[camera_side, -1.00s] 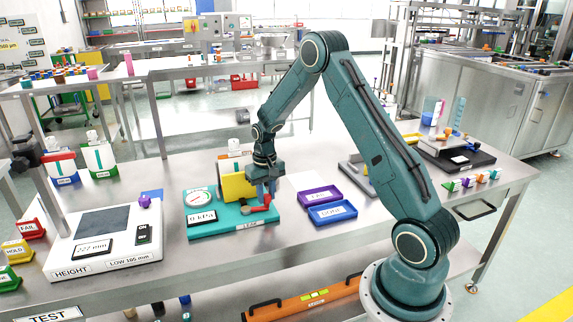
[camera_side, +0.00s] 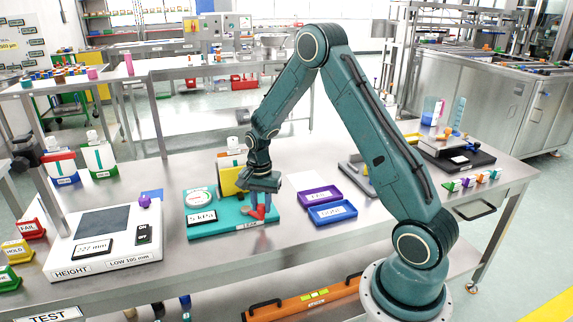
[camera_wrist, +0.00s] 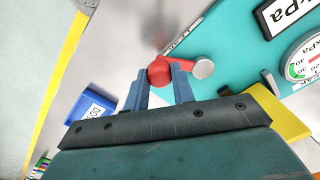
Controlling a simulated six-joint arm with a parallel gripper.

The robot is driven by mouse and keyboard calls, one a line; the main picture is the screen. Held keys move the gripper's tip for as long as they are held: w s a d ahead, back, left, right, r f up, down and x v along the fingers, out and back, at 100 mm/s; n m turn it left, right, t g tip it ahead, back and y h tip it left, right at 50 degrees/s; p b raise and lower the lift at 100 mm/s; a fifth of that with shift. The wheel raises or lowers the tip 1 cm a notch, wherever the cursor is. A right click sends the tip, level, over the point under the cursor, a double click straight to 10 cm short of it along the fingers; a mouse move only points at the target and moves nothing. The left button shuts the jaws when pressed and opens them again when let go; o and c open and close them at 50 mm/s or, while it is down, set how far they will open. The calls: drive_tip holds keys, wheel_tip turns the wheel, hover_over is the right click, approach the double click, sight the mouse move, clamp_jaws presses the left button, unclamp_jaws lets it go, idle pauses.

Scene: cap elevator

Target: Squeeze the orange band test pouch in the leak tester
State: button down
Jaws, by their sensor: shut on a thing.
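The leak tester (camera_side: 203,230) is a teal base with a round gauge, a kPa display (camera_side: 202,217) and an upright yellow block (camera_side: 228,181). A white cap and an orange strip, apparently the top of the orange band test pouch (camera_side: 233,151), show just above and behind the block; the rest is hidden. My gripper (camera_side: 261,207) is at the tester's front right, pointing down. Its fingers are shut on the red lever (camera_side: 257,212). In the wrist view, the lever's red end (camera_wrist: 160,71) sits between the blue fingertips, beside a round silver pivot (camera_wrist: 203,69).
A white height gauge (camera_side: 108,252) stands left. Two other capped pouches (camera_side: 99,158) stand at the back left. Coloured FAIL and HOLD bins (camera_side: 31,229) line the left edge. Bare steel table lies in front of the tester.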

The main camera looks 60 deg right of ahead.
drive_tip(key=shift+a+m, duration=0.2)
drive_tip(key=shift+m, duration=0.2)
drive_tip(key=c, duration=1.2)
unclamp_jaws()
drive_tip(key=shift+o, duration=0.2)
drive_tip(key=shift+r, duration=0.1)
wheel_tip(320, 180, up, 14)
drive_tip(key=shift+f, duration=0.2)
drive_tip(key=shift+a+r, duration=0.1)
